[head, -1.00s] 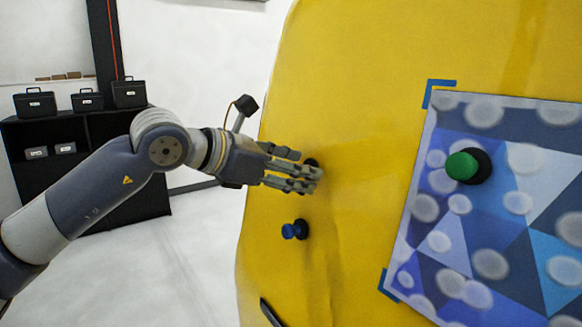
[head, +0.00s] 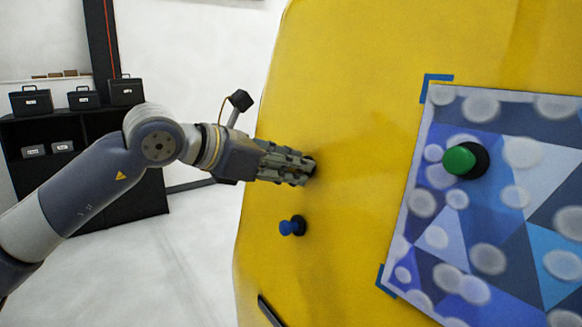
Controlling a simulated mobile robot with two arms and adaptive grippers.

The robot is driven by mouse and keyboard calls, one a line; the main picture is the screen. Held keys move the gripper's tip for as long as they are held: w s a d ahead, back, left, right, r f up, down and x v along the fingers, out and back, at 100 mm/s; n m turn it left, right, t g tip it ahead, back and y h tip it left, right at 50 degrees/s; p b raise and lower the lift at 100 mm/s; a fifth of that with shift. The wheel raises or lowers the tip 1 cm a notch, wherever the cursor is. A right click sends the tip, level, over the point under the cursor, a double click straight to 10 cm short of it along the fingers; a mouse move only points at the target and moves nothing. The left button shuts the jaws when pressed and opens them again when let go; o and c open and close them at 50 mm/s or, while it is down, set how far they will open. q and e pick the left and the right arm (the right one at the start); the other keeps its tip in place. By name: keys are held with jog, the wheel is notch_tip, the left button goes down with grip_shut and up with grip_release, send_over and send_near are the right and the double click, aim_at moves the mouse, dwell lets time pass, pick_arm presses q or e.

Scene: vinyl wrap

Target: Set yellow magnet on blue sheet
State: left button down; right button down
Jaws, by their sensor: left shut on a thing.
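My left gripper (head: 304,170) is shut on a magnet at the yellow panel. Only the magnet's dark round base (head: 311,168) shows, at the fingertips and against or very close to the panel. Its knob is hidden between the fingers, so its colour cannot be told. The blue sheet (head: 437,238), patterned with triangles and pale dots, lies flat on the panel at the right, well apart from my gripper. A green magnet (head: 459,160) with a black base sits on the sheet's upper left part. My right gripper is not in view.
A blue magnet (head: 292,226) sits on the yellow panel (head: 360,120) just below my left gripper. Blue corner tape (head: 436,79) marks the sheet's left corners. A dark strip (head: 270,312) is at the panel's lower left. The panel between gripper and sheet is bare.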

pick_arm(q)
jog(key=shift+s+a, duration=0.1)
jog(key=shift+s+a+r+b, duration=0.15)
jog(key=shift+s+a+b, duration=0.1)
jog(key=shift+a+b, duration=0.1)
jog(key=f+b+v, duration=0.1)
jog(key=b+v, duration=0.1)
jog(key=v, duration=0.4)
jog(key=shift+s+a, duration=0.25)
jog(key=shift+a, duration=0.35)
dwell(0.5)
dwell(0.4)
